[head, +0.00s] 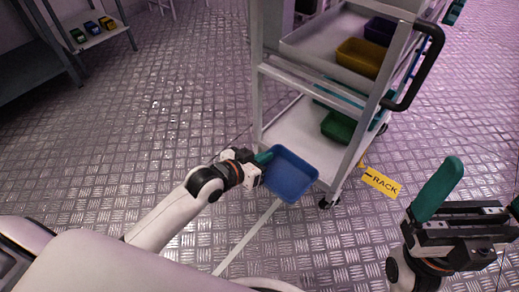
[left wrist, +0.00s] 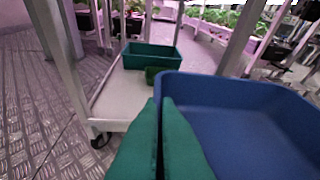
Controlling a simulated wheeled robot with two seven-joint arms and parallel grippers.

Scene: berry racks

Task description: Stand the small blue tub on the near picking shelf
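A blue tub (head: 290,176) hangs at the end of my left arm, in front of the wheeled rack. My left gripper (head: 262,158) is shut on the tub's wall; in the left wrist view its green fingers (left wrist: 162,135) are close together at the rim of the tub (left wrist: 235,115). The wheeled rack has a pale lower shelf (head: 290,130), which also shows in the left wrist view (left wrist: 110,100). My right gripper (head: 475,200) is open and empty at the right. Which shelf is the near picking shelf, I cannot tell.
A green tub (head: 338,126) stands on the lower shelf and a yellow tub (head: 362,57) on an upper one. A black handle (head: 432,65) juts out right. A yellow RACK label (head: 380,182) is beside the rack. Small coloured tubs (head: 92,28) sit on a shelf far left.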

